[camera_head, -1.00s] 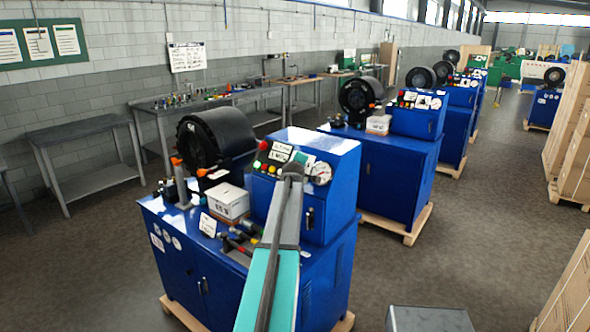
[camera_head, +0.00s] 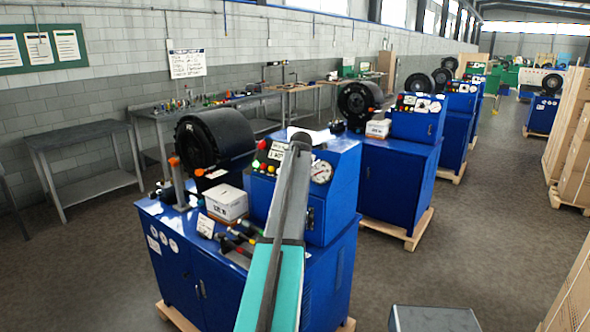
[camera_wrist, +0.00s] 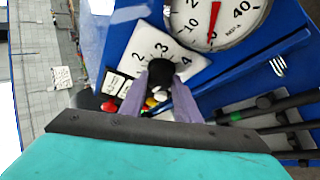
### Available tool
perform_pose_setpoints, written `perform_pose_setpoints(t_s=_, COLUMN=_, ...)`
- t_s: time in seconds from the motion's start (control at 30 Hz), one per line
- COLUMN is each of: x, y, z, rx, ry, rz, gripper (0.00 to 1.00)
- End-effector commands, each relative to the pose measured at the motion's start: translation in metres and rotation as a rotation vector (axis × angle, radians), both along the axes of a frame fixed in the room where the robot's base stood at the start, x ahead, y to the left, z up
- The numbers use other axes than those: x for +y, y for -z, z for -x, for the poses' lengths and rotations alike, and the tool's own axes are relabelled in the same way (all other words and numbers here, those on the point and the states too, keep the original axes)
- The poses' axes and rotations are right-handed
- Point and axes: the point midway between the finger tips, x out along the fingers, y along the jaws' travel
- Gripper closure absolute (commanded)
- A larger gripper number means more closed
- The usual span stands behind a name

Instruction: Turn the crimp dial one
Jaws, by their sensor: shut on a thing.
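In the wrist view the crimp dial (camera_wrist: 161,70) is a black knob on a white plate (camera_wrist: 150,45) marked 2, 3 and 4. My gripper (camera_wrist: 160,85) is at the knob, with one finger on either side, shut on it. The dial's pointer and exact setting are hidden. In the head view the nearest blue crimper (camera_head: 335,215) carries the control panel, and my arm's end covers the dial there.
A pressure gauge (camera_wrist: 215,15) with a red needle sits beside the dial plate. Lit buttons (camera_head: 265,145) are left of my arm. A white box (camera_head: 226,203) and the black crimp head (camera_head: 215,138) stand on the crimper. More blue crimpers (camera_head: 400,180) stand behind.

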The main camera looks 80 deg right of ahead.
Motion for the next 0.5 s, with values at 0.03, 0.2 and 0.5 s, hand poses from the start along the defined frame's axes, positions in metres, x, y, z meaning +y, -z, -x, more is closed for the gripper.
perform_pose_setpoints(t_s=0.03, x=-0.0032, y=-0.0017, z=-0.0022, rx=0.013, ry=-0.012, rz=-0.002, gripper=0.93)
perform_pose_setpoints(t_s=0.2, x=-0.0026, y=-0.0019, z=-0.0022, rx=0.045, ry=-0.036, rz=-0.020, gripper=0.93)
perform_pose_setpoints(t_s=0.5, x=-0.0020, y=-0.0022, z=-0.0022, rx=0.053, ry=-0.043, rz=-0.024, gripper=0.93)
